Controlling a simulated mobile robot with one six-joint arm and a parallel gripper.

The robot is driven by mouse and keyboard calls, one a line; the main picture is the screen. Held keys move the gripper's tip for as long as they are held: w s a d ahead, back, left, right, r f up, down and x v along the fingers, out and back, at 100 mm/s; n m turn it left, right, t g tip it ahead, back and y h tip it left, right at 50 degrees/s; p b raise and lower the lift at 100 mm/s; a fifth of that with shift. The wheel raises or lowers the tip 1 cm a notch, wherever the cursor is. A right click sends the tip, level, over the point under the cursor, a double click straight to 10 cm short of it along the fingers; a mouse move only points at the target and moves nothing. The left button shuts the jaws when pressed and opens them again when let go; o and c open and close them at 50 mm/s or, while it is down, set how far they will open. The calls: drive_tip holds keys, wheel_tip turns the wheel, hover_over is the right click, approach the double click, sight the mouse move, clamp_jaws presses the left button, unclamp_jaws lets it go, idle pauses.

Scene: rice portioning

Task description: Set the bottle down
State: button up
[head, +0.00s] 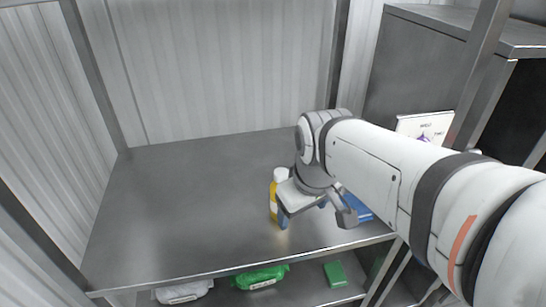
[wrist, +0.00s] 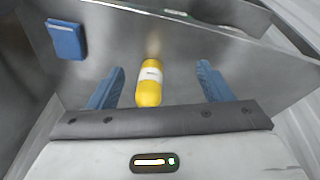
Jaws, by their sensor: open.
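A yellow bottle with a white cap and a pale label (head: 273,200) stands upright on the grey metal table (head: 180,200), close to its front edge. My gripper (head: 315,215) is right beside it in the head view and hides part of it. In the wrist view the bottle (wrist: 149,85) lies between the two blue fingers of my gripper (wrist: 160,90). The fingers are spread wide, with a gap on each side of the bottle. My gripper is open and holds nothing.
A blue box (head: 357,207) lies on the table behind my gripper; it also shows in the wrist view (wrist: 66,39). Green and white packets (head: 260,278) lie on a shelf below. The left half of the table is clear. Metal posts frame the right side.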

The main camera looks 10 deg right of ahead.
drive_tip(key=s+m, duration=0.1)
drive_tip(key=f+m, duration=0.1)
drive_tip(key=s+m, duration=0.1)
drive_tip(key=shift+s+f+m+t, duration=0.25)
drive_tip(key=shift+s+m+t, duration=0.05)
drive_tip(key=shift+c, duration=0.4)
idle(1.9)
